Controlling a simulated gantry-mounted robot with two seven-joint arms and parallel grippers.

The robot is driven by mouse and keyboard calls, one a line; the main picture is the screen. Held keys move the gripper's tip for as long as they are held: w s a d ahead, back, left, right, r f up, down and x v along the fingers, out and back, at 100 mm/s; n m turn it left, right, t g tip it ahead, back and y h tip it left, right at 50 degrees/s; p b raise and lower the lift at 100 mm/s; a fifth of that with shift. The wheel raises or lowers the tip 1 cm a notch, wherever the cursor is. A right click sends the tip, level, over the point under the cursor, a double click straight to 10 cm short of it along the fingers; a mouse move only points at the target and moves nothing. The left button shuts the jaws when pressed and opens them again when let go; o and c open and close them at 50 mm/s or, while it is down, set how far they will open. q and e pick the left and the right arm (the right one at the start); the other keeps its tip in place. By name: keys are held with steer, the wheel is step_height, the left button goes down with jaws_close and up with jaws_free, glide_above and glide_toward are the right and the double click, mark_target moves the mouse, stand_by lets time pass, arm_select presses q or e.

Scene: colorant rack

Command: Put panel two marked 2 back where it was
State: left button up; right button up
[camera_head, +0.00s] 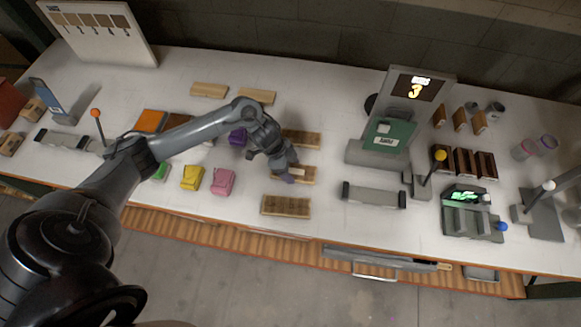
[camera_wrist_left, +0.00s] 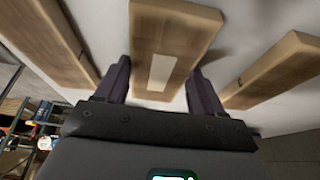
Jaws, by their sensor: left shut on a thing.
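My left gripper (camera_head: 288,174) is over the row of wooden panels at the middle of the table. It is shut on the middle panel (camera_head: 307,175). In the left wrist view the panel (camera_wrist_left: 172,28) lies between the two fingers of the gripper (camera_wrist_left: 160,82). It is brown wood with a pale edge and a blank-looking white label on its face. I cannot read a 2 on it, nor tell whether it touches the table. My right gripper is not in view.
Similar wooden panels lie on either side, one behind (camera_head: 302,138) and one in front (camera_head: 286,206). Purple, yellow (camera_head: 192,177) and pink (camera_head: 223,182) blocks sit to the left. A grey stand with a green card (camera_head: 388,135) is to the right. A white numbered board (camera_head: 98,33) stands back left.

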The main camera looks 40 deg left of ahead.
arm_select(q)
steer(key=shift+f, duration=0.15)
steer(key=o, duration=1.2)
